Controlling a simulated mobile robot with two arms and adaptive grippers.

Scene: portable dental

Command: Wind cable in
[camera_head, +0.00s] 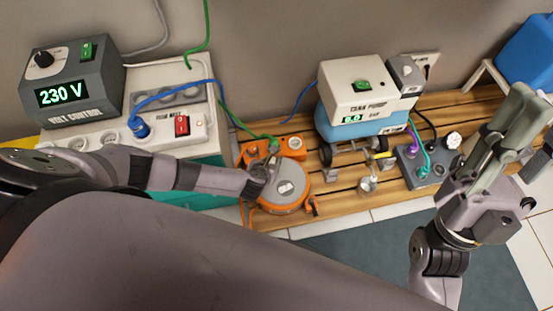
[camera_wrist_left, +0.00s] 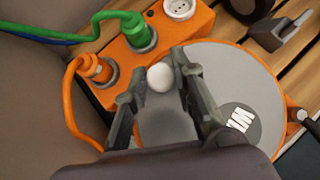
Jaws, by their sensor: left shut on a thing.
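The orange cable reel (camera_head: 285,198) with a grey round face lies on the wooden bench, right of the white and teal cabinet. It also shows in the left wrist view (camera_wrist_left: 232,75). My left gripper (camera_head: 266,168) is over the reel's upper left part. In the left wrist view its fingers (camera_wrist_left: 163,85) are shut around the white crank knob (camera_wrist_left: 160,78). The orange cable (camera_wrist_left: 72,98) runs from an orange plug (camera_wrist_left: 98,68) in the orange socket block (camera_wrist_left: 122,45) down beside the reel. My right gripper (camera_head: 505,130) points up at the right, its finger gap unclear.
A green plug (camera_wrist_left: 138,35) sits in the same block. A blue and white pump (camera_head: 365,100) and a grey valve box (camera_head: 425,160) stand to the right on the bench. The voltage control box (camera_head: 72,90) is at the left. Dark floor mat (camera_head: 370,245) lies in front.

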